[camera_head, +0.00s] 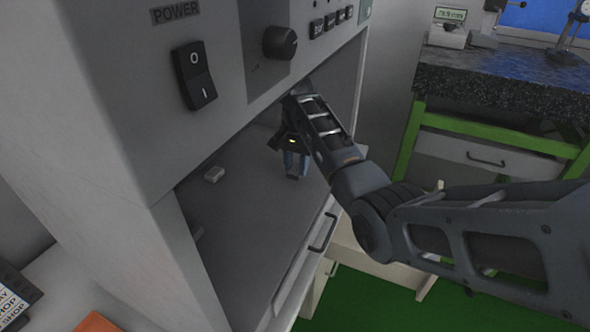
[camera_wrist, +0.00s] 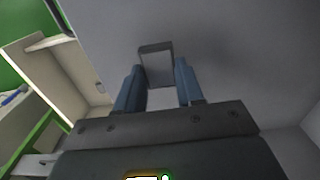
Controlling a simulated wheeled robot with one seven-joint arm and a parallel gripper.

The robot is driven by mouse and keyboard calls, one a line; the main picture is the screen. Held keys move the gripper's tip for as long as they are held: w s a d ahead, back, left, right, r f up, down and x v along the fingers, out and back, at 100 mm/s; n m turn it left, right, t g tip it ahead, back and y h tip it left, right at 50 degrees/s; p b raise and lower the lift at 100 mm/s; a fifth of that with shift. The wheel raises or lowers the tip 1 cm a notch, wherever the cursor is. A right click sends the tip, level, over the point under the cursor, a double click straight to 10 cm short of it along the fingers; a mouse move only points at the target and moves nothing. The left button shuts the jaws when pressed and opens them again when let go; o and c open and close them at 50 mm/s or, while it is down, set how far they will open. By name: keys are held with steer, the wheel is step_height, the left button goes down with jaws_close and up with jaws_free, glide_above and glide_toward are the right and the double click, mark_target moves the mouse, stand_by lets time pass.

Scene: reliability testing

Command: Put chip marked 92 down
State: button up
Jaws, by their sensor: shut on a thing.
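My gripper (camera_head: 296,166) is inside the bay of the grey machine, pointing down over the bay floor near its front edge. In the wrist view, its two blue fingers (camera_wrist: 156,78) are shut on a small grey rectangular chip (camera_wrist: 156,65), whose end sticks out past the fingertips. No number can be read on it. In the head view the held chip is hidden or too small to make out. I cannot tell whether it touches the bay floor.
A small light block (camera_head: 214,174) lies on the bay floor (camera_head: 240,215), left of my gripper. Another (camera_head: 197,232) shows partly at the left wall. The panel with a power switch (camera_head: 194,75) overhangs the bay. A drawer handle (camera_head: 322,232) is below. A dark-topped bench (camera_head: 500,85) stands right.

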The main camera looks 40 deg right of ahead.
mark_target(295, 168)
steer(key=shift+f, duration=0.75)
steer(key=shift+w+f, duration=0.2)
steer(key=shift+f, duration=0.2)
steer(key=shift+f, duration=0.15)
steer(key=o, duration=1.1)
steer(key=shift+r, duration=3.95)
